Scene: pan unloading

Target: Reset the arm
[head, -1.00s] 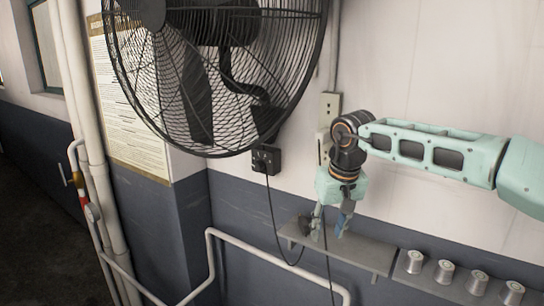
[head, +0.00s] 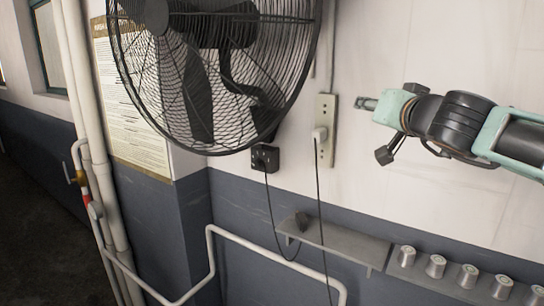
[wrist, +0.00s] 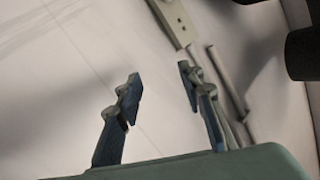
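My gripper (wrist: 160,88) shows in the wrist view with its two blue-padded fingers apart and nothing between them. In the head view my gripper (head: 366,104) is raised at the right, pointing left, in front of the white wall. Its fingers are small and partly overlapped there. It is clear of the shelf below and to the right of the fan.
A large black fan (head: 205,75) is on the wall at the upper left. A white plug sits in the wall outlet strip (head: 325,150), its cord hanging down. Several metal cups (head: 436,266) stand lower right.

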